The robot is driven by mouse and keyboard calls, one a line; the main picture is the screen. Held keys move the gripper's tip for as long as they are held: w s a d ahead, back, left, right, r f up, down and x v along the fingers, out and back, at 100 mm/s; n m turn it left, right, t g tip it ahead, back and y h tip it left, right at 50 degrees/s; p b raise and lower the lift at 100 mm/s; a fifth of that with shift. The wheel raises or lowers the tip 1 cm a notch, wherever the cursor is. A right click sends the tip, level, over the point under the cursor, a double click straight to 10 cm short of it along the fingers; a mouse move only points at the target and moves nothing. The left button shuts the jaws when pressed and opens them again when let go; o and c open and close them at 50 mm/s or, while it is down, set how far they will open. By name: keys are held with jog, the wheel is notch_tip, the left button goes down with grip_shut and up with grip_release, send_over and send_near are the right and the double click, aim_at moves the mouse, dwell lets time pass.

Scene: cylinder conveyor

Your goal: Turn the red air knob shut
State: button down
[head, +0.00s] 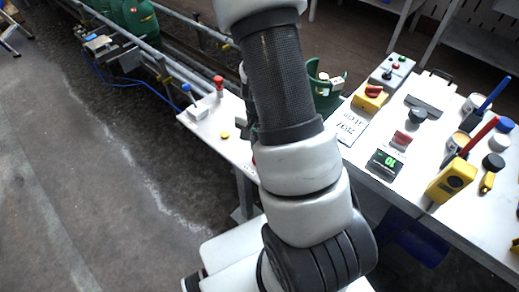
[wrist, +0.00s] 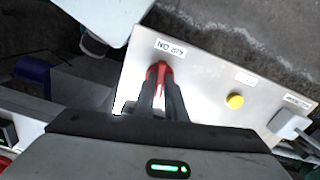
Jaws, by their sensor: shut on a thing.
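The red air knob (wrist: 161,68) sits on a pale panel (wrist: 205,75) in the wrist view, beside a label that appears to read AIR ON. My gripper (wrist: 160,82) reaches it with two dark fingers, one on each side, shut on the knob. The fingers hide part of the knob, so its exact turn angle is hard to tell. In the head view my arm covers most of this spot; only a sliver of red (head: 254,160) shows at the arm's left edge.
A yellow button (wrist: 235,101) and a grey block (wrist: 290,125) are on the same panel. A cluttered white table (head: 400,205) lies right of my arm.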

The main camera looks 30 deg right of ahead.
jog(key=shift+m, duration=1.1)
jog(key=c, duration=1.8)
grip_release()
jog(key=shift+r+p, duration=0.1)
jog(key=shift+p, duration=0.2)
notch_tip(320, 180, up, 17)
jog(key=p, duration=0.4)
jog(key=shift+r+p, duration=0.15)
jog(key=shift+p, duration=0.15)
